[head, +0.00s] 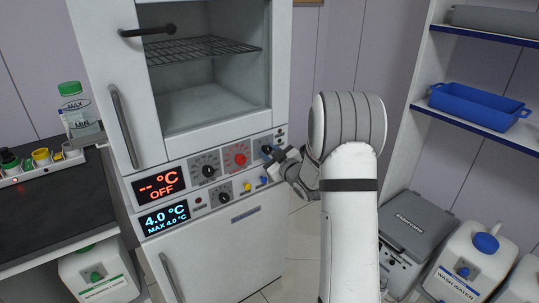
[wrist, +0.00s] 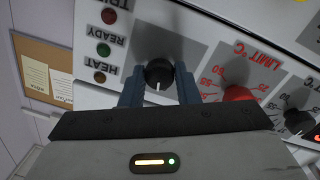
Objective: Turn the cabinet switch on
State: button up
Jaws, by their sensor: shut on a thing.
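The cabinet (head: 212,205) stands at the left of centre in the head view, with a control panel below its open upper chamber. Its upper display (head: 159,185) reads "-- °C OFF" in red. In the wrist view, where the panel is upside down, a black switch knob (wrist: 159,73) with a white mark sits between the two blue fingers of my gripper (wrist: 159,88). My gripper (head: 272,153) is shut on this knob at the panel's right end, and hides most of it in the head view.
A red limit knob (wrist: 237,94) is beside the fingers. A lower display (head: 165,217) reads 4.0 °C. The READY lamp (wrist: 103,50) looks dark. A dark counter (head: 60,210) stands left; shelves with a blue tray (head: 475,102) and white jugs (head: 470,262) stand right.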

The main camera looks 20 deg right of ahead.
jog(key=m, duration=0.4)
jog(key=shift+m+p, duration=0.7)
jog(key=shift+m, duration=1.4)
jog(key=o, duration=1)
jog(key=shift+c, duration=0.2)
jog(key=v, duration=0.7)
jog(key=shift+s+d, duration=0.25)
jog(key=shift+s, duration=0.1)
